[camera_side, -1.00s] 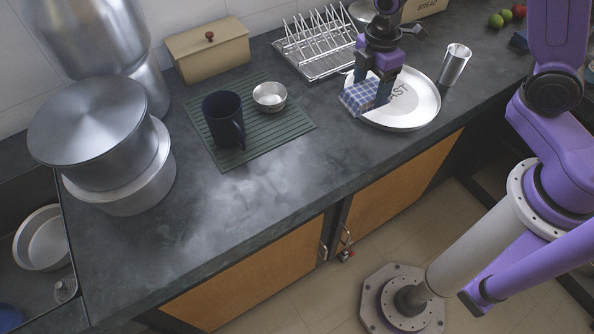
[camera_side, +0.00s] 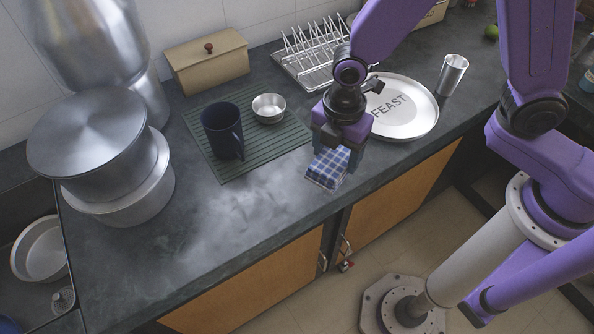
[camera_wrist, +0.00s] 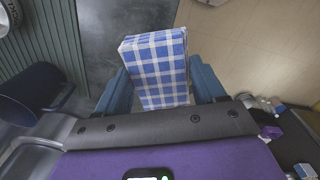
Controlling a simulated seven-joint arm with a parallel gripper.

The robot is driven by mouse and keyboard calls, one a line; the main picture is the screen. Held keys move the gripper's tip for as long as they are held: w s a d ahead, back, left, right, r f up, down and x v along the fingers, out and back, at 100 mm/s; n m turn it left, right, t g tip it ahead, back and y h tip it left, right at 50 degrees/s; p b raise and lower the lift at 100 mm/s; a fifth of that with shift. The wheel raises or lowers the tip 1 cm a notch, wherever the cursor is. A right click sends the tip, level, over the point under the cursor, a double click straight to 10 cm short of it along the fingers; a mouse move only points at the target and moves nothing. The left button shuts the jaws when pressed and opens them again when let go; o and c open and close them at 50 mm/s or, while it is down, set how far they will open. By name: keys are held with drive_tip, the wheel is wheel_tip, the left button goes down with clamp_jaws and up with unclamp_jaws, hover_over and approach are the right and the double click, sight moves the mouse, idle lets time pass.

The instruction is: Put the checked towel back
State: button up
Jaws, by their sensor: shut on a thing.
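The checked towel (camera_side: 327,167) is a folded blue-and-white cloth. My gripper (camera_side: 338,150) is shut on it, with the towel between the fingers, near the front part of the dark counter to the right of the green mat. The side view does not show clearly whether the towel touches the counter. In the wrist view the towel (camera_wrist: 158,68) stands upright between the two blue fingers of my gripper (camera_wrist: 160,90). A round steel plate marked FEAST (camera_side: 412,124) lies flat behind and to the right, with nothing on it.
A dark mug (camera_side: 221,131) and a small steel bowl (camera_side: 268,107) stand on the ribbed green mat (camera_side: 205,158). A wire rack (camera_side: 300,62), a tan box (camera_side: 207,66) and a steel cup (camera_side: 452,75) stand farther back. Large steel pots (camera_side: 92,135) fill the left. The front-middle counter is clear.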

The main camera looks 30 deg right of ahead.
drive_tip(key=w+a+f, duration=0.1)
drive_tip(key=w+f, duration=0.1)
drive_tip(key=w+a+f, duration=0.2)
drive_tip(key=f, duration=0.1)
drive_tip(key=w+a+f, duration=0.1)
drive_tip(key=w+f, duration=0.1)
drive_tip(key=shift+w+a+f, duration=0.15)
drive_tip(key=shift+w+a, duration=0.05)
drive_tip(key=shift+a, duration=0.15)
drive_tip(key=shift+f, duration=1.5)
drive_tip(key=shift+f, duration=0.15)
drive_tip(key=o, duration=0.9)
drive_tip(key=shift+o, duration=0.2)
wheel_tip(320, 180, up, 12)
